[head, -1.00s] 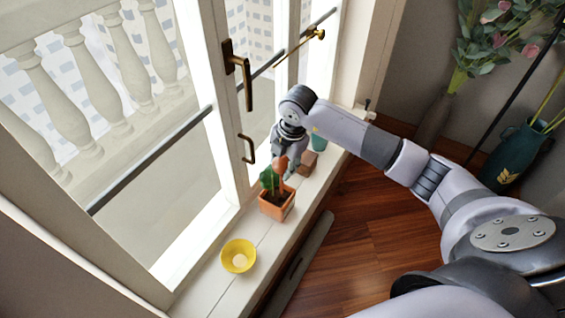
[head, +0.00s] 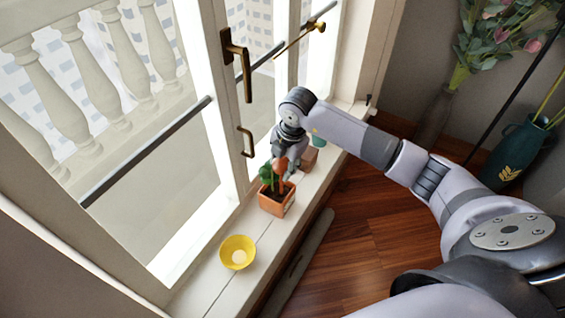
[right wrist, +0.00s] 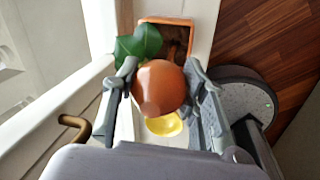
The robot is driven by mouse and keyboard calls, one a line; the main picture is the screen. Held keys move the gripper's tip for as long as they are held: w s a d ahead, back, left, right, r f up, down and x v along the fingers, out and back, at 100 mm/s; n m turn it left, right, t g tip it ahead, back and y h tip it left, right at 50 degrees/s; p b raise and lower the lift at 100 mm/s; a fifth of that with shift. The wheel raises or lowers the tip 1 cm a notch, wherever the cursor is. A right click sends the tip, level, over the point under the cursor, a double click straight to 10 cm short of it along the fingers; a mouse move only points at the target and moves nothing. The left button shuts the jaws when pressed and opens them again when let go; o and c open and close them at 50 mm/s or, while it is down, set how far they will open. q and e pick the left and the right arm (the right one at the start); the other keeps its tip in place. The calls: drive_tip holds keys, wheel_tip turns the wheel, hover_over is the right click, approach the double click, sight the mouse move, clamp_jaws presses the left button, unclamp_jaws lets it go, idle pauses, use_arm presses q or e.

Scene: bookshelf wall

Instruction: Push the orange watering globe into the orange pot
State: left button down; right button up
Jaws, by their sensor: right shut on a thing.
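The orange watering globe (head: 281,164) is in my right gripper (head: 290,167), over the orange pot (head: 276,207) on the windowsill. In the right wrist view, the round orange bulb (right wrist: 160,86) sits between the two fingers of the right gripper (right wrist: 163,75), which are shut on it. The globe's lower part reaches down toward the soil beside a green leafy plant (head: 266,177); I cannot tell how deep its tip is. The pot's rim (right wrist: 166,20) shows beyond the bulb. My left gripper is not in view.
A yellow bowl (head: 238,252) stands on the sill in front of the pot. A brown block (head: 309,157) and a teal cup (head: 318,141) are behind it. Window handles (head: 238,62) are to the left. A flower vase (head: 516,155) stands at the right.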

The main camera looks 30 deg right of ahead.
sight(286, 161)
drive_tip(key=shift+f+b, duration=1.75)
drive_tip(key=shift+f, duration=0.85)
drive_tip(key=o, duration=1.3)
drive_tip(key=shift+c, duration=0.2)
drive_tip(key=shift+o, duration=0.3)
drive_tip(key=o, duration=0.3)
drive_tip(key=shift+r, duration=0.1)
drive_tip(key=r+p, duration=0.2)
drive_tip(key=r, duration=0.1)
drive_tip(key=s+r+p, duration=0.1)
drive_tip(key=r+p, duration=0.4)
drive_tip(key=r, duration=0.1)
drive_tip(key=shift+s+d, duration=0.2)
drive_tip(key=shift+f, duration=0.1)
